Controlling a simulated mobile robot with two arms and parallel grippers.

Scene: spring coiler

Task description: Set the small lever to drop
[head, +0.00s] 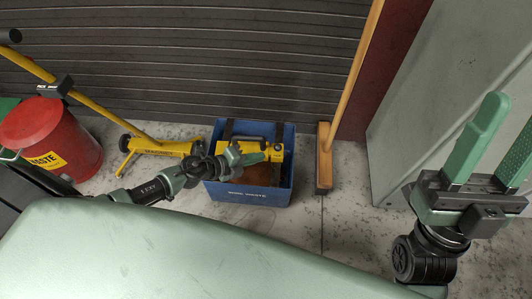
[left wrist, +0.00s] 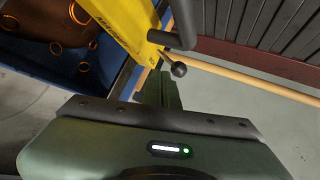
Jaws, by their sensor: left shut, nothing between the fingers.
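The small lever (left wrist: 178,69), a thin metal rod with a black ball knob, shows in the left wrist view. It comes out of the yellow machine body (left wrist: 122,22), beside a thicker dark bar (left wrist: 183,25). My left gripper (left wrist: 160,78) is shut and empty, its fingertips close below the knob; I cannot tell whether they touch it. In the head view my left gripper (head: 255,157) is over the blue bin, in front of the yellow body (head: 275,150). The lever cannot be made out there. My right gripper (head: 512,112) is open and empty at the right.
The blue bin (head: 250,193) stands on the floor with brown coils in it. A red waste can (head: 45,130) and a yellow pole (head: 100,107) are at left. A broom (head: 324,170) leans behind, by a grey cabinet (head: 430,80). A pale green surface (head: 150,250) fills the front.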

